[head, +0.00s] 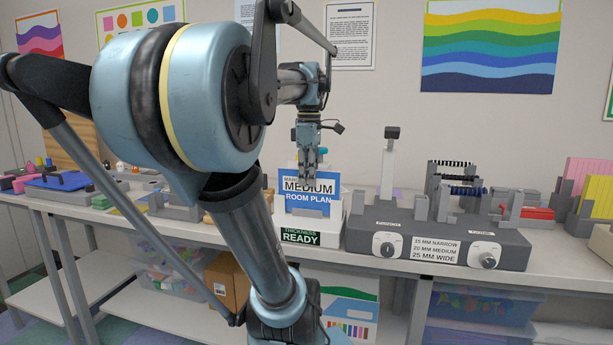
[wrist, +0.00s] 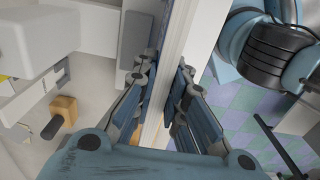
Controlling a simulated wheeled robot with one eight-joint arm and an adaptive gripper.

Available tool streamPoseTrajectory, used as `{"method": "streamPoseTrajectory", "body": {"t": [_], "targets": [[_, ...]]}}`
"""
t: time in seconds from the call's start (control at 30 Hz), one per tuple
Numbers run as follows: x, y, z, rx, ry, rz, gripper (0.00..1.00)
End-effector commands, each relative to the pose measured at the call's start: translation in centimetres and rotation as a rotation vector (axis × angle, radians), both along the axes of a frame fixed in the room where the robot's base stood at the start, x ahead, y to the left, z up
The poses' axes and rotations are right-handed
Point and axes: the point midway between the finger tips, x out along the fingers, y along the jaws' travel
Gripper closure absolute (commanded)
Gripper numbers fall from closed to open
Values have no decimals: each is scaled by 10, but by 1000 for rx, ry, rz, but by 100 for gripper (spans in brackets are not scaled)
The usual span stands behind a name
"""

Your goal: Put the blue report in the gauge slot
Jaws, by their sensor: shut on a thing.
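The blue report (head: 308,203), labelled "MEDIUM ROOM PLAN", stands upright at the white gauge (head: 300,238), whose front plate reads "THICKNESS READY". My gripper (head: 308,178) points down and is shut on the report's top edge, covering part of its label. In the wrist view, the gripper (wrist: 165,78) has a finger on each side of the report's pale edge (wrist: 172,55). The report's lower edge meets the gauge's top in the head view. I cannot tell how deep it sits in the slot.
Right of the gauge is a dark grey machine (head: 437,240) with two dials and a width label. Yellow and pink folders are at far right. My arm hides much of the left bench.

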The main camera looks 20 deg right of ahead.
Motion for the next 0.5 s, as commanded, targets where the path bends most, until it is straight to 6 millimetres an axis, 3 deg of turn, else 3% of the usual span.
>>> {"method": "streamPoseTrajectory", "body": {"t": [0.33, 0.37, 0.4, 0.43, 0.5], "targets": [[0, 0, -7, 0, 0, 0, 100], [0, 0, -7, 0, 0, 0, 83], [0, 0, -7, 0, 0, 0, 74], [0, 0, -7, 0, 0, 0, 67], [0, 0, -7, 0, 0, 0, 64]]}}
